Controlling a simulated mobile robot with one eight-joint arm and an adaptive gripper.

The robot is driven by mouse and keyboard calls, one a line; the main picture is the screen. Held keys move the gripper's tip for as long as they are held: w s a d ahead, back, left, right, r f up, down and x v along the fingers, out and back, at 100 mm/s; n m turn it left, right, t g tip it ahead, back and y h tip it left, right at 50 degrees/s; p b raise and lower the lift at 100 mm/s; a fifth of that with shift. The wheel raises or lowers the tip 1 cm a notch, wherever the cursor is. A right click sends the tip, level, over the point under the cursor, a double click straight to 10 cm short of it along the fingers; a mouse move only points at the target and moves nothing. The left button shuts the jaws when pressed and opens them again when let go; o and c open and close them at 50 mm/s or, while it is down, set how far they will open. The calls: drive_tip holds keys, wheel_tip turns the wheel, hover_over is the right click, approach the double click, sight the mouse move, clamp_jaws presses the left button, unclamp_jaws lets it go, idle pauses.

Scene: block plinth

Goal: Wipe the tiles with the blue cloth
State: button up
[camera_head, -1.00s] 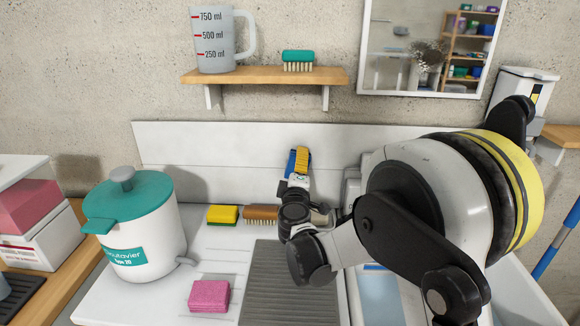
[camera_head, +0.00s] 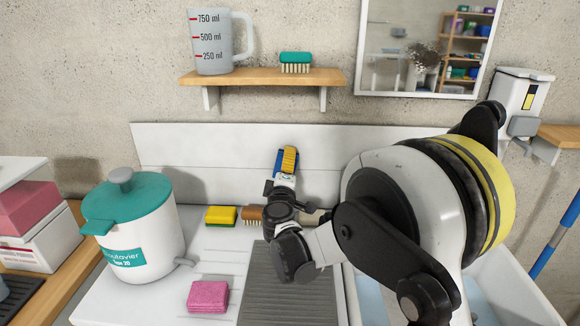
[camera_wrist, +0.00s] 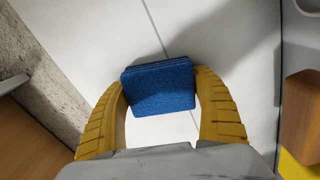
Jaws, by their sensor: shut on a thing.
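The blue cloth (camera_wrist: 162,88) is a folded pad held between the two yellow fingers of my gripper (camera_wrist: 160,98) in the wrist view. In the head view the cloth (camera_head: 279,159) shows as a blue edge beside the yellow fingers of my gripper (camera_head: 289,160). The white tiles (camera_head: 220,160) form a low panel along the wall behind the counter, with thin joint lines. My gripper is in front of the panel's middle. I cannot tell whether the cloth touches the tiles. My arm hides part of the panel's right side.
A yellow sponge (camera_head: 220,215) and a wooden brush (camera_head: 251,214) lie below the panel. A pink sponge (camera_head: 208,296) lies near a grey drain mat (camera_head: 290,300). A teal-lidded pot (camera_head: 140,235) stands left. A wooden shelf (camera_head: 262,77) holds a jug (camera_head: 212,42) and teal brush (camera_head: 296,60).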

drive_tip(key=shift+a, duration=0.1)
drive_tip(key=shift+s+a+f, duration=0.1)
drive_tip(key=shift+s+f, duration=0.05)
drive_tip(key=shift+s, duration=2.7)
drive_tip(key=s, duration=0.3)
